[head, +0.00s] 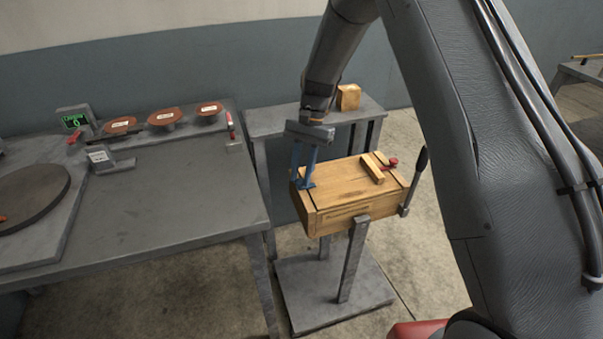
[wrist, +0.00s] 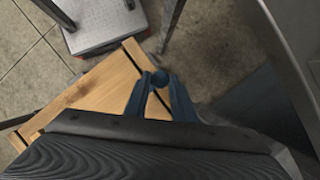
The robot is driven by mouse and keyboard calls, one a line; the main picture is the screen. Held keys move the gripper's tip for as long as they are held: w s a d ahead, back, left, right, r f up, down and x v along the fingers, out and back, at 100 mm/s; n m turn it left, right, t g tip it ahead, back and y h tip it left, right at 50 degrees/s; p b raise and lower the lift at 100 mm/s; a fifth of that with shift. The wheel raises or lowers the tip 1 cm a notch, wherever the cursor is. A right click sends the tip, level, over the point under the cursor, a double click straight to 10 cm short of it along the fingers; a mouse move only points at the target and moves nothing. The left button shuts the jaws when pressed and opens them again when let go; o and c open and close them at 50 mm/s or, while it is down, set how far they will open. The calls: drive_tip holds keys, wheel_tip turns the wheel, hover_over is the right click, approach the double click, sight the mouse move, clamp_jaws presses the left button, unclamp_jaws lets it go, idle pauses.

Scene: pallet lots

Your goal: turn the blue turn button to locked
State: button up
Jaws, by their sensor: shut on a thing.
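The blue turn button (head: 308,184) sits at the left end of the top of a wooden box (head: 340,185). In the wrist view its round knob (wrist: 160,79) shows between my fingertips. My gripper (head: 303,181) reaches down from above with blue fingers and is shut on the button. The gripper also shows in the wrist view (wrist: 159,88), over the edge of the wooden top (wrist: 105,90). The fingers hide much of the button, so I cannot tell which way it points.
The box rests on a grey stand (head: 350,262). A red knob (head: 393,162) and a black-handled lever (head: 421,160) are at its right end. A grey bench (head: 185,180) with several reddish discs stands left. A small wooden block (head: 348,97) sits on a table behind.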

drive_tip(key=o, duration=1.1)
drive_tip(key=shift+c, duration=0.2)
drive_tip(key=shift+r, duration=0.1)
drive_tip(key=b+v, duration=0.1)
drive_tip(key=v, duration=0.6)
drive_tip(key=shift+r, duration=0.3)
drive_tip(key=s+d+r+n+t, duration=0.1)
drive_tip(key=s+d+n, duration=0.1)
drive_tip(key=s+d, duration=0.3)
drive_tip(key=s+d+r+n+t+h, duration=0.1)
drive_tip(key=s+d, duration=0.4)
drive_tip(key=s, duration=0.7)
drive_tip(key=s+d+r+n+t+h, duration=0.1)
drive_tip(key=s+d+n+t, duration=0.1)
drive_tip(key=s+d, duration=0.3)
drive_tip(key=s, duration=0.4)
drive_tip(key=shift+s+d+n, duration=0.2)
drive_tip(key=shift+d+n, duration=0.05)
drive_tip(key=shift+n, duration=0.05)
